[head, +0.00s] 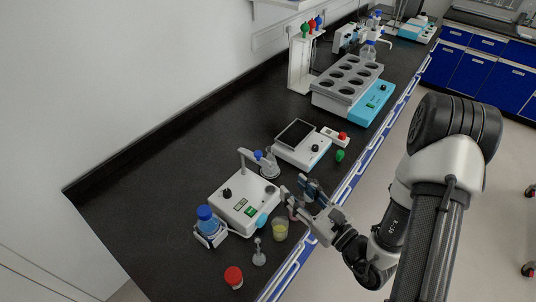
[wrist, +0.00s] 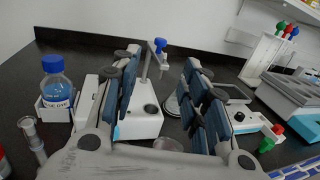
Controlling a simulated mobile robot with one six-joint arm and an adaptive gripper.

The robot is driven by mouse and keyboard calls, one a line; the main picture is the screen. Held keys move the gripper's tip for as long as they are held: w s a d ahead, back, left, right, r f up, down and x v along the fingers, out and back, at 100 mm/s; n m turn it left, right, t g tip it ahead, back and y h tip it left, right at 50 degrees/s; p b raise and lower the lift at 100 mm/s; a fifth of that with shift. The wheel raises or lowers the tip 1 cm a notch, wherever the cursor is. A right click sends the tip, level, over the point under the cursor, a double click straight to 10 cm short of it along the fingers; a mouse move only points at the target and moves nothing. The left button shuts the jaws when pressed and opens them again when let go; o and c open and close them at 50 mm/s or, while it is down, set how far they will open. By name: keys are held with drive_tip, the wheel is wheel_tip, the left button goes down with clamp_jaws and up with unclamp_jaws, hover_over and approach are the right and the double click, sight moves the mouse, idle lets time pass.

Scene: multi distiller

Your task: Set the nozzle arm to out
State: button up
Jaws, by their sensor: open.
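The white dispensing device (head: 240,205) stands on the near part of the black bench, with a dark knob and a small green display. A grey post rises at its back, and the grey nozzle arm (head: 250,155) runs from the post's top rightward to a blue-topped end. In the wrist view the nozzle arm (wrist: 151,57) shows between my fingers, with its blue knob (wrist: 161,43) up. My gripper (head: 303,191) is open and empty, just right of the device and apart from the nozzle arm. Its fingers (wrist: 160,74) hide parts of the device in the wrist view.
A blue-capped bottle (head: 206,220) sits in a holder left of the device. A yellow-liquid beaker (head: 280,231), a grey stand (head: 259,255) and a red-capped jar (head: 233,277) stand in front. A white balance (head: 301,145) is behind my gripper.

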sight(260, 155)
drive_tip(key=b+x, duration=0.3)
drive_tip(key=x, duration=1.4)
drive_tip(key=shift+w+a+f+b, duration=0.1)
drive_tip(key=shift+w+b, duration=0.1)
drive_tip(key=shift+b, duration=0.1)
clamp_jaws()
